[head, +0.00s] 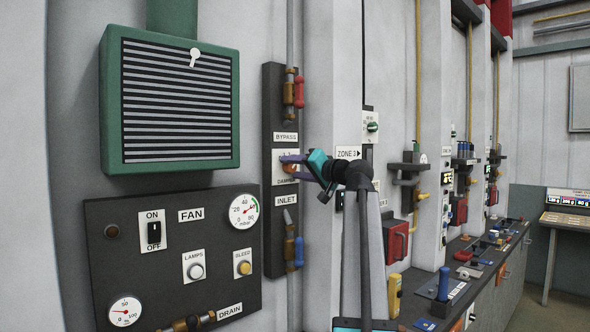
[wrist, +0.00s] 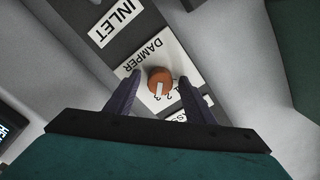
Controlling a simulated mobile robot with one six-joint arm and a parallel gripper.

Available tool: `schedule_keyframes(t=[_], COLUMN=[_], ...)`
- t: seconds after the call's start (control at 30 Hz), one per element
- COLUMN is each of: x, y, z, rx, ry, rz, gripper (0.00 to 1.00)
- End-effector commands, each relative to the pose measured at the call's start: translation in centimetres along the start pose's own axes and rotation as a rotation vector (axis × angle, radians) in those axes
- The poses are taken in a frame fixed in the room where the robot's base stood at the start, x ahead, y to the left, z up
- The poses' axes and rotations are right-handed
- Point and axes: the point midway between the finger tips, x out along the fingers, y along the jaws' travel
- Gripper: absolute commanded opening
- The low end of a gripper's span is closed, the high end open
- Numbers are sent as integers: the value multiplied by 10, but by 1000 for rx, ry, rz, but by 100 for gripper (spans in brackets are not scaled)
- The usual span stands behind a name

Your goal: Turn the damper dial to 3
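The damper dial (wrist: 160,76) is a round orange-brown knob with a white pointer mark, set on a white DAMPER plate (wrist: 150,52). In the wrist view the mark lies on the knob's lower part, on the side of the printed numbers; I cannot tell exactly which number it marks. My gripper (wrist: 160,79) is open, with one purple finger on each side of the dial. Gaps show between fingers and knob; I see no clear contact. In the head view my gripper (head: 291,166) is at the DAMPER plate and partly covers the dial.
The BYPASS valve with a red handle (head: 299,92) is above and the INLET valve with a blue handle (head: 299,250) below on the same dark strip. A green louvred box (head: 170,100) and a dark FAN panel (head: 130,250) are to the left. A cluttered workbench (head: 480,265) stands right.

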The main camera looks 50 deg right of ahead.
Motion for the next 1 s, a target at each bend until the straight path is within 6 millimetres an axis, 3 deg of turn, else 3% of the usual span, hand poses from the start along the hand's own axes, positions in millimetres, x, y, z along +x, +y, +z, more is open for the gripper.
schedule_keyframes(t=[0.27,0.43,1.0], x=[-4,-19,-107], y=[0,0,2], z=[0,1,2], rx=[-1,-2,-2], ry=[0,2,2], rz=[0,0,1], gripper=[49,49,49])
